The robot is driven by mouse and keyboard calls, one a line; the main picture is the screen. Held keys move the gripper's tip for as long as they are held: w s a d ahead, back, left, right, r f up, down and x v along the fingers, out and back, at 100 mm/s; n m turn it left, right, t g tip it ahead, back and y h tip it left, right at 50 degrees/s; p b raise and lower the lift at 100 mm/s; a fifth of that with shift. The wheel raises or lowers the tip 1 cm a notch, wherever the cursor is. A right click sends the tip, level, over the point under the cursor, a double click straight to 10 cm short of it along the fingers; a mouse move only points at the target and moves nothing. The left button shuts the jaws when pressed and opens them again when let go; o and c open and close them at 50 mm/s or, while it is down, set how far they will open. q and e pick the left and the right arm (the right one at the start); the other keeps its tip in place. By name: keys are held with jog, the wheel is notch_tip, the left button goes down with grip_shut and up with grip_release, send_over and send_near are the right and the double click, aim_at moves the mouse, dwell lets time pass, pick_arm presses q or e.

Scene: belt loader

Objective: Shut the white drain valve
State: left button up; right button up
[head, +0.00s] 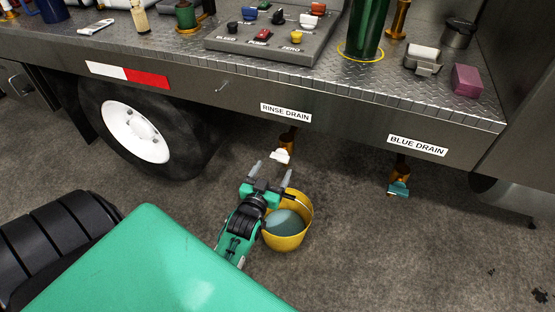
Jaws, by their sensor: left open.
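The white drain valve (280,156) hangs on a brass fitting (288,139) under the truck deck, below the label RINSE DRAIN (286,113). Its white handle sits at the fitting's lower end; whether it is open or shut is too small to tell. My left gripper (272,171) is open and empty. Its two grey fingers point up toward the valve, one at each side of it and a little below it in the picture. I cannot tell if they touch it. My right gripper is not in view.
A yellow bucket (307,224) with bluish liquid stands on the ground right beside my left gripper. A teal valve (399,189) hangs under the label BLUE DRAIN (418,145) to the right. The deck edge (345,122) runs above. A truck wheel (135,132) stands left.

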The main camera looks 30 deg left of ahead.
pick_arm(q)
jog(key=v, duration=0.5)
jog(key=shift+s, duration=0.35)
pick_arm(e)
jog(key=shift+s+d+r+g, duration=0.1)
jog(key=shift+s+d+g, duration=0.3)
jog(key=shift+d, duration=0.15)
pick_arm(q)
jog(key=shift+d, duration=0.1)
